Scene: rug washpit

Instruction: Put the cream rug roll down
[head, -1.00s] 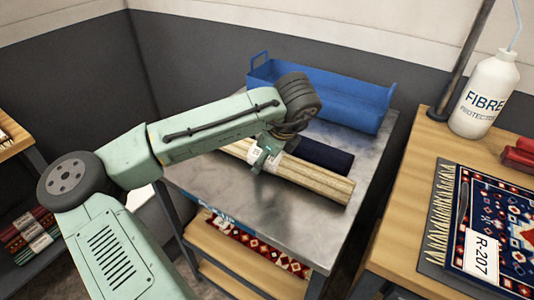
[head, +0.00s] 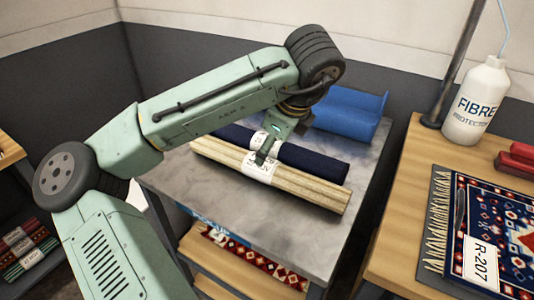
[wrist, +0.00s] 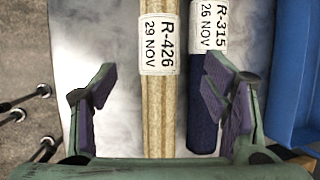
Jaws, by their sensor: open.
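The cream rug roll (head: 310,190) lies flat on the grey metal table top (head: 235,210). Its white label reads R-426, 29 NOV in the wrist view, where the roll (wrist: 158,110) runs between my two fingers. My gripper (head: 268,150) is open and empty above the roll; its purple-padded fingers (wrist: 160,88) stand apart from the roll on both sides. The right finger overlaps part of the navy rug roll (head: 325,163) in the wrist view. My gripper hides part of both rolls in the head view.
The navy roll, labelled R-315, lies alongside the cream one, behind it. A blue tray (head: 345,120) stands at the table's back. A wooden bench (head: 405,235) at right holds a patterned rug (head: 500,215) and a white bottle (head: 478,110). The table's front is clear.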

